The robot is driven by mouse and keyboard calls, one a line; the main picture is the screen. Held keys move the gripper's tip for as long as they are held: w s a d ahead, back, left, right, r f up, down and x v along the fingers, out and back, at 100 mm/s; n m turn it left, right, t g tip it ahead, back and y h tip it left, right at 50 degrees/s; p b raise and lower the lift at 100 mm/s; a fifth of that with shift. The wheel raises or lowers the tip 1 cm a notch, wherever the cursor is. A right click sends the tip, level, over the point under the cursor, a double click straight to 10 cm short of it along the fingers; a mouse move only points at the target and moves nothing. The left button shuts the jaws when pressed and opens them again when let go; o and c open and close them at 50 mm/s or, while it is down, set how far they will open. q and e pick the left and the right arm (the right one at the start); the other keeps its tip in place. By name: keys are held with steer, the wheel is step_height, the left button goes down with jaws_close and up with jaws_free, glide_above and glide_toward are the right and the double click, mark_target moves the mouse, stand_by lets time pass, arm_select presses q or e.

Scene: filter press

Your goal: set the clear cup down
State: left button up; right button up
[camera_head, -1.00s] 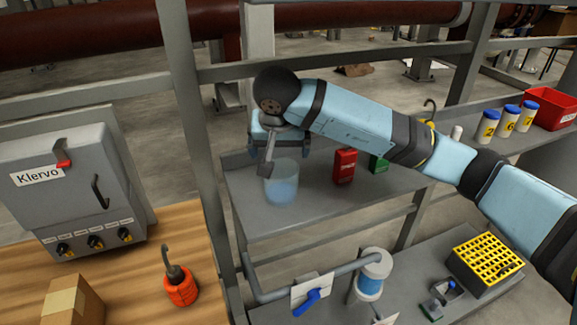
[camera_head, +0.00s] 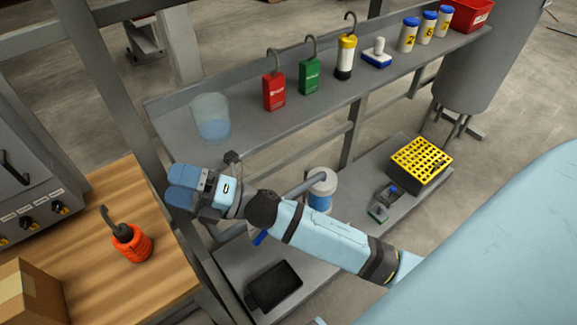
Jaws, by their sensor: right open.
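The clear cup (camera_head: 212,117) stands upright on the grey upper shelf (camera_head: 250,133), near its left end. Its lower part looks bluish. My right gripper (camera_head: 184,188) is in front of and below the cup in the picture, near the shelf's front left corner. It is open, apart from the cup, and nothing shows in it. My left gripper is not in view.
A red tag (camera_head: 274,92), a green tag (camera_head: 309,77) and a yellow-black hooked item (camera_head: 345,58) stand right of the cup. The lower shelf holds a yellow rack (camera_head: 420,162) and a black tray (camera_head: 274,286). An orange hooked weight (camera_head: 132,243) is on the wooden bench.

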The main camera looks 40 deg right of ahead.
steer(key=s+d+f+m+t+h, duration=0.1)
steer(key=s+d+f+m+h, duration=0.1)
steer(key=d+f+m+h, duration=0.55)
steer(key=s+d+f+m+t+h, duration=0.1)
steer(key=s+d+f+m+h, duration=0.15)
steer(key=f+m+h, duration=0.85)
steer(key=s+d+f+m+g+y, duration=0.3)
steer(key=s+f+m+g, duration=0.2)
steer(key=s+f+m, duration=0.4)
steer(key=shift+s+d+m, duration=0.25)
steer(key=shift+s+m, duration=0.3)
steer(key=shift+s, duration=0.25)
